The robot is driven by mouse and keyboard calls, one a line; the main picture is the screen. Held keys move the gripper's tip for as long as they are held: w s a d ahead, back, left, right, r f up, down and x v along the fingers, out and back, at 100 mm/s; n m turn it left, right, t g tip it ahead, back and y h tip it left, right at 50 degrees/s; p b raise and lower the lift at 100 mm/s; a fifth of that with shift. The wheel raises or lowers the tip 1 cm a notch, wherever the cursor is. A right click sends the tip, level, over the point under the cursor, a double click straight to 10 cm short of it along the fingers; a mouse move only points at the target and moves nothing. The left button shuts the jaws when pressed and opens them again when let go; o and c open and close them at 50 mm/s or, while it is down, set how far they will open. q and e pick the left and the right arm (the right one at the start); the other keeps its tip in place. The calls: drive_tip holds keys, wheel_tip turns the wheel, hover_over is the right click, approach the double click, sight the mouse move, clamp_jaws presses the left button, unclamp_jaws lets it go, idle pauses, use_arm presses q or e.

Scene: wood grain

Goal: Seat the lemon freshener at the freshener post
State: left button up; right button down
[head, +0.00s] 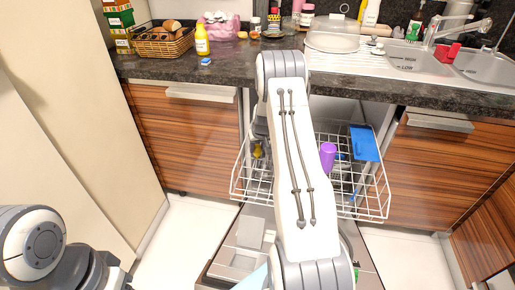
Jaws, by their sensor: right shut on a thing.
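A small yellow thing (257,151), which looks like the lemon freshener, shows at the left side of the pulled-out white wire rack (240,188). My right gripper (258,138) is mostly hidden behind my own white forearm. Only a dark edge of it shows, just above the yellow thing, and it is shut on it. I cannot make out the freshener post; my arm covers the middle of the rack. My left arm shows at the lower left, but its fingers are out of view.
A purple cup (327,156) and a blue board (364,143) stand in the rack's right part. The dark counter (225,68) runs above it, with a bread basket (161,41), a yellow bottle (202,40) and a sink (405,62). Wooden cabinet fronts (185,138) flank the rack.

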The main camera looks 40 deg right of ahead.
drive_tip(key=shift+f+b, duration=0.75)
drive_tip(key=shift+f, duration=0.3)
drive_tip(key=shift+c, duration=1.8)
unclamp_jaws()
drive_tip(key=p+v, duration=0.1)
drive_tip(key=v, duration=0.9)
drive_tip(key=shift+s+r, duration=0.2)
